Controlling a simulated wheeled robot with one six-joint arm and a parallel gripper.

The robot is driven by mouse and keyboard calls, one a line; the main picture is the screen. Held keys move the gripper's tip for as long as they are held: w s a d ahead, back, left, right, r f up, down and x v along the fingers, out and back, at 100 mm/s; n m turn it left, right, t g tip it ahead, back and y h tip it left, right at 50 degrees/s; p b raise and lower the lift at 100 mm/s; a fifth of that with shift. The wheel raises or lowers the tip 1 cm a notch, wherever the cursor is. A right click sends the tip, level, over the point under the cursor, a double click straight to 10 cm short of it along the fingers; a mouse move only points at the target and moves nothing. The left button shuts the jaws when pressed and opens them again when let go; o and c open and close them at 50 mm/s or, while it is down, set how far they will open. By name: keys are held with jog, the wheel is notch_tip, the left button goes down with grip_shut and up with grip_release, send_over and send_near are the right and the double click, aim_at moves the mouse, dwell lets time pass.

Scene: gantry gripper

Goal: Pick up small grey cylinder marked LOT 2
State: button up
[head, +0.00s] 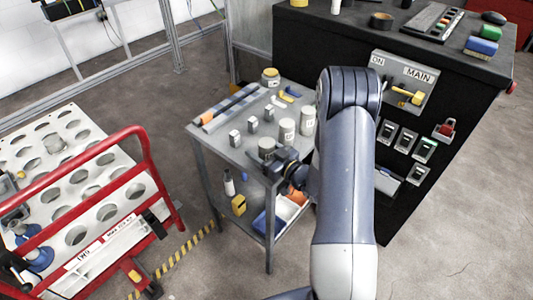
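Several small grey cylinders with pale labels stand upright on the grey cart top: one at the left (234,138), one in the middle (252,125) and one farther back (268,113). Larger pale cylinders stand to their right, at the front (266,147), the middle (287,131) and the back right (308,121). The lettering is too small to read, so I cannot tell which is LOT 2. My gripper (278,160) is at the cart's front right edge, close to the front pale cylinder. Its fingers are dark and partly hidden by my arm, and their opening is unclear.
A yellow-lidded jar (270,77) and yellow tools (289,94) lie at the back of the cart. A blue bin (262,223) is on its lower shelf. A black cabinet with a MAIN switch panel (403,84) stands right. A red-railed rack with holes (90,186) stands left.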

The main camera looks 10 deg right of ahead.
jog(key=c, duration=1.2)
jog(key=shift+r, duration=0.2)
